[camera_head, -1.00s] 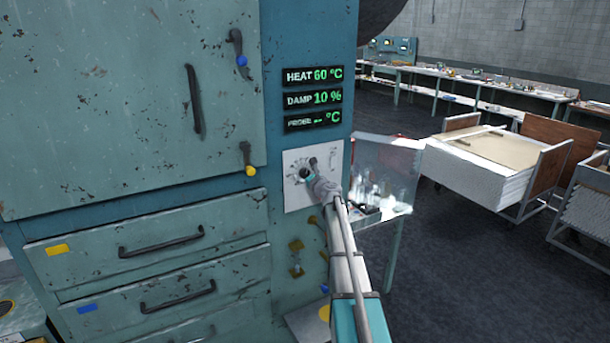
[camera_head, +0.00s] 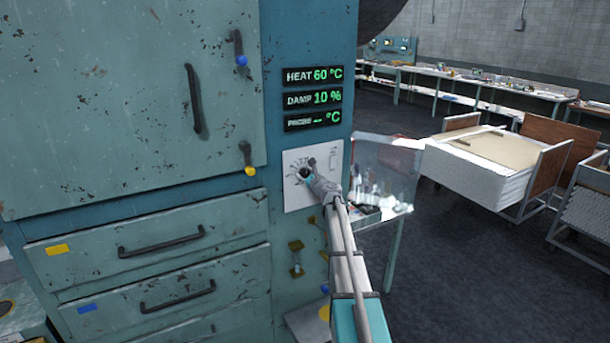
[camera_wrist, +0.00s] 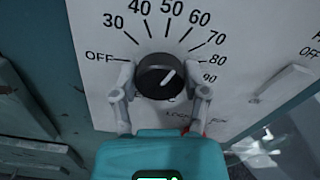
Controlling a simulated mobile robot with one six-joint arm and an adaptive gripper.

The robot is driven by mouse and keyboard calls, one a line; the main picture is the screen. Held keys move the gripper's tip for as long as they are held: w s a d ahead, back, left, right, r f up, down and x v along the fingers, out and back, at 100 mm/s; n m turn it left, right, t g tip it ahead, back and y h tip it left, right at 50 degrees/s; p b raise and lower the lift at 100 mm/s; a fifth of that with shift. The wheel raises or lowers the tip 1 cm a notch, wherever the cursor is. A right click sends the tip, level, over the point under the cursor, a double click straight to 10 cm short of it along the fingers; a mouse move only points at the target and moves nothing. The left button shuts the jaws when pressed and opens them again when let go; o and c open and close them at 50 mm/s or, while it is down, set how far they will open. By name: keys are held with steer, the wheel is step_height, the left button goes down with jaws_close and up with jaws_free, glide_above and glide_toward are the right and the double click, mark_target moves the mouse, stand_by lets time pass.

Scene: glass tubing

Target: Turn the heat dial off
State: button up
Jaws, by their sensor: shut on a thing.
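The heat dial (camera_wrist: 158,78) is a round black knob on a white panel (camera_head: 295,200) of the blue-green cabinet. In the wrist view its white mark points up and right, roughly toward 60 to 70, and OFF is printed at its left. My gripper (camera_wrist: 163,84) is shut on the dial, with one finger at its left side and one at its right. In the head view my gripper (camera_head: 306,178) covers most of the dial. The heat display (camera_head: 314,75) reads 60 °C.
A small lever (camera_head: 311,163) is on the panel right of the dial. A glass-fronted box with glassware (camera_head: 372,193) stands on a table close to the right of my arm. Drawers (camera_head: 165,245) lie at the lower left. Open floor (camera_head: 470,270) is at the right.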

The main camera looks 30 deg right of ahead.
steer(key=n, duration=1.7)
steer(key=shift+f, duration=0.1)
steer(key=n, duration=0.5)
steer(key=shift+f+n, duration=0.1)
steer(key=shift+n, duration=0.2)
steer(key=o, duration=1.1)
steer(key=shift+o, duration=0.2)
